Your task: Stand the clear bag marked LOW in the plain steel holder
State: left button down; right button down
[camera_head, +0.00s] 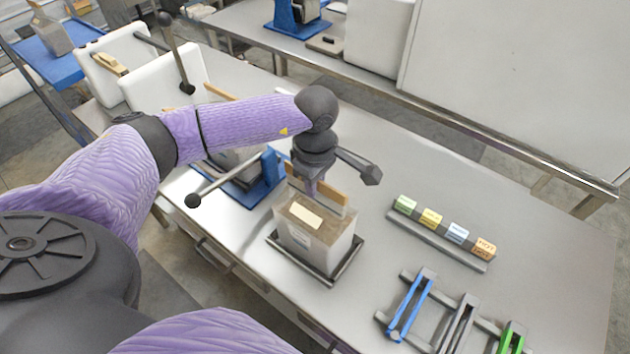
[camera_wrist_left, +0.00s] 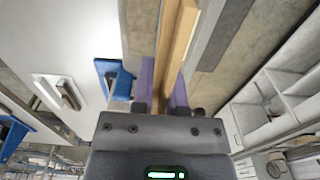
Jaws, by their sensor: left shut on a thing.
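A clear bag (camera_head: 315,244) with pale brown contents, a tan label and a wooden strip along its top stands upright at the table's near edge. Its marking is too small to read. It is in or just above the plain steel holder (camera_head: 345,270), a shallow tray; I cannot tell whether it rests on the bottom. My left gripper (camera_head: 312,188) is above the bag, shut on its top strip. In the left wrist view the strip (camera_wrist_left: 176,45) runs between the purple fingers. My right gripper is not in view.
A blue holder (camera_head: 266,190) with another bag stands left of the steel one, partly behind my arm. Several coloured label blocks (camera_head: 431,218) sit on a rail to the right. Blue (camera_head: 408,308), grey and green clips lie on a rack at front right. The table's back right is clear.

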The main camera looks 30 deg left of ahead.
pick_arm(q)
jog(key=c, duration=0.6)
grip_release()
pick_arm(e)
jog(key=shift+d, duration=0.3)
